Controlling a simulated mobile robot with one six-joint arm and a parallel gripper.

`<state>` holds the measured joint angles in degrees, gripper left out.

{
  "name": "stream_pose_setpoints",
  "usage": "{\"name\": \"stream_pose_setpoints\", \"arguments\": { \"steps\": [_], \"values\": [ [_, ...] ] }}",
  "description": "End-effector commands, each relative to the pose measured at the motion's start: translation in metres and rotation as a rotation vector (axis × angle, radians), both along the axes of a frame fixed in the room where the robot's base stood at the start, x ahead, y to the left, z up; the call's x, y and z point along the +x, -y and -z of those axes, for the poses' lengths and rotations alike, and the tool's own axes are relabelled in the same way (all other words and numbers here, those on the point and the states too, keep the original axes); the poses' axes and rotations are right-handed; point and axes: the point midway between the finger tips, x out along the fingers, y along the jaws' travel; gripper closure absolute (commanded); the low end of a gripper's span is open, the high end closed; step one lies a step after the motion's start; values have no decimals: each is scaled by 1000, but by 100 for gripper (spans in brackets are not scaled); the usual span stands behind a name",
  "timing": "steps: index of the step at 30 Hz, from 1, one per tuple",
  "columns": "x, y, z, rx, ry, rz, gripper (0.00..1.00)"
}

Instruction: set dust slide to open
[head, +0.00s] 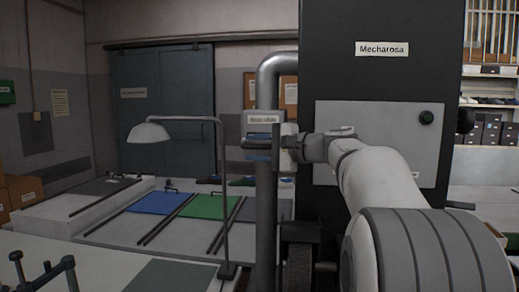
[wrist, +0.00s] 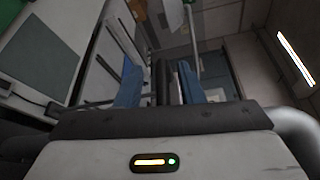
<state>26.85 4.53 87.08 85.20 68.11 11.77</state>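The dust slide is on the grey vertical pipe (head: 266,190), under a small label plate (head: 262,119) whose text is blurred. A dark slide piece (head: 258,141) sticks out across the pipe there. My gripper (head: 260,154) reaches in from the right at the slide, its blue fingers partly hidden around the pipe. In the wrist view my gripper (wrist: 160,84) has its two blue fingers apart, with dark upright bars (wrist: 163,78) between them. Small gaps seem to show beside the bars; contact is not clear. The slide's position is hard to tell.
A black machine cabinet (head: 383,60) labelled Mecharosa with a grey panel stands right behind my arm. A desk lamp (head: 150,133) stands left of the pipe. Benches with blue (head: 160,203) and green mats (head: 208,206) lie behind. A clamp-like tool (head: 45,272) is at front left.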

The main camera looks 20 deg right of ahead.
Motion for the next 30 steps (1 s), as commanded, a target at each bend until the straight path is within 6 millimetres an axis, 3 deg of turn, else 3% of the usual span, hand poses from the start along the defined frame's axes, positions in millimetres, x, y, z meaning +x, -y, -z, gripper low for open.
{"name": "stream_pose_setpoints", "arguments": {
  "steps": [15, 30],
  "values": [
    [-55, 48, -4, 0, -2, 3, 66],
    [-58, 50, -6, -1, -2, 0, 66]
  ]
}}
